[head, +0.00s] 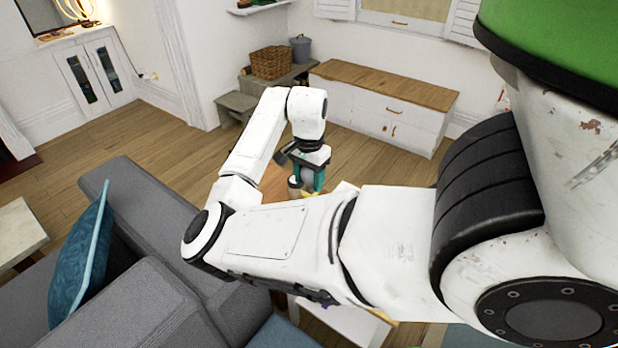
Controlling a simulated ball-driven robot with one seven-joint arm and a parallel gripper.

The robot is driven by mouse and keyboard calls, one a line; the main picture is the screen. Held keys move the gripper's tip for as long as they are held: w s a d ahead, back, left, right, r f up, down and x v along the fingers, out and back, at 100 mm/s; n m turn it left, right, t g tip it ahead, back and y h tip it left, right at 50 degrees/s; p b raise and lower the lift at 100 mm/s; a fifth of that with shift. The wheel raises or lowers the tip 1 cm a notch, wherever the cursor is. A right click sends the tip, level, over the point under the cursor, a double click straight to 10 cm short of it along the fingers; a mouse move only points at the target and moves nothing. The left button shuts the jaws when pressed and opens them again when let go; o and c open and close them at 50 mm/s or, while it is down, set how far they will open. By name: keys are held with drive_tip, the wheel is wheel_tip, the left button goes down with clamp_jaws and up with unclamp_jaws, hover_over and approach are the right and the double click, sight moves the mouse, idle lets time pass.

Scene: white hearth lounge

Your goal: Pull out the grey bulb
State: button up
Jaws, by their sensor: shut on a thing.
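My gripper (311,178), with teal and dark parts, points down beyond my forearm near the middle of the head view. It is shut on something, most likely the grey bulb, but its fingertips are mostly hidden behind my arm. A small rounded grey piece (294,187) shows at its left side; it is too small to tell for sure whether this is the bulb. Bits of yellow (344,188) and tan show around the gripper's lower end, and what they belong to is mostly covered by my arm.
A grey sofa (150,310) with a blue cushion (82,262) fills the lower left. A pale table (18,232) stands at the left edge. A white cabinet (385,92) with a wooden top and a bench with a wicker basket (271,63) line the back wall. Wooden floor (140,145) is clear between.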

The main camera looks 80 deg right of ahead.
drive_tip(key=shift+r+p, duration=2)
drive_tip(key=shift+r, duration=0.2)
